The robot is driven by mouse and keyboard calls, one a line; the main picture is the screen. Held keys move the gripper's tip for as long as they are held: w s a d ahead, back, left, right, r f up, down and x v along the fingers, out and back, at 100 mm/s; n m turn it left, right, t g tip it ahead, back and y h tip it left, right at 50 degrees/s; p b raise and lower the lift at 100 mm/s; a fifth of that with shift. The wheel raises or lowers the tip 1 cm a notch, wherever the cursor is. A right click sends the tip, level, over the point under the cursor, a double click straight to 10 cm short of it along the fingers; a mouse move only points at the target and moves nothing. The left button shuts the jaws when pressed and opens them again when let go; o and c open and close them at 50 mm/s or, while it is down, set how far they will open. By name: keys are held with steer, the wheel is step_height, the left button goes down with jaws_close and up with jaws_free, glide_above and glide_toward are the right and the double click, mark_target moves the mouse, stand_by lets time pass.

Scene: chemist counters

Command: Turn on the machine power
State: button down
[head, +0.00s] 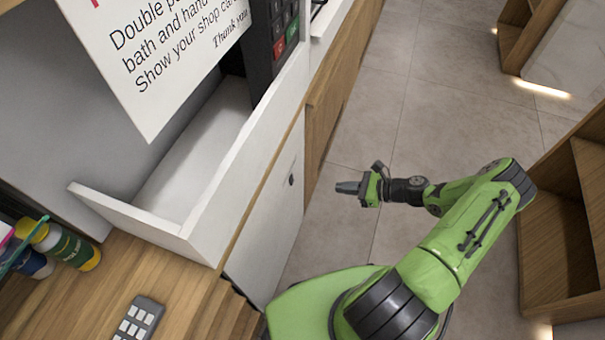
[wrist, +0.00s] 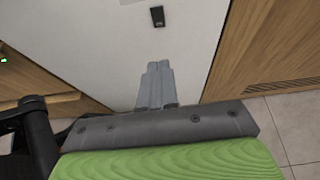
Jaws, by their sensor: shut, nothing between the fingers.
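My gripper (head: 347,187) is shut and empty. It hangs over the floor to the right of the white cabinet panel (head: 262,225), apart from it, and points left toward it. In the wrist view the closed fingers (wrist: 155,66) point at the same white panel (wrist: 110,35). A small black fitting, a switch or a lock, sits on that panel beyond the fingertips (wrist: 157,16); I cannot tell which. A small dark fitting (head: 291,180) shows on the panel in the head view. A dark keypad machine (head: 262,50) with red and green keys stands on the counter, partly hidden by a sign.
The white sign (head: 165,50) overhangs the counter. A small keypad device (head: 138,318) and bottles (head: 66,245) are on the wooden counter (head: 90,300) at lower left. Wooden shelves (head: 565,215) stand at right. The tiled floor (head: 440,110) between is clear.

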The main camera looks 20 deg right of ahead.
mark_target(292, 180)
steer(key=shift+a, duration=0.1)
steer(key=b+x, duration=0.1)
steer(key=x, duration=0.7)
steer(key=b+x, duration=0.1)
steer(key=x, duration=0.4)
steer(key=shift+w+a+r+b, duration=0.1)
steer(key=shift+w+r+b, duration=0.1)
steer(key=shift+r+b, duration=0.15)
steer(key=shift+w+a, duration=0.25)
steer(key=shift+a, duration=0.1)
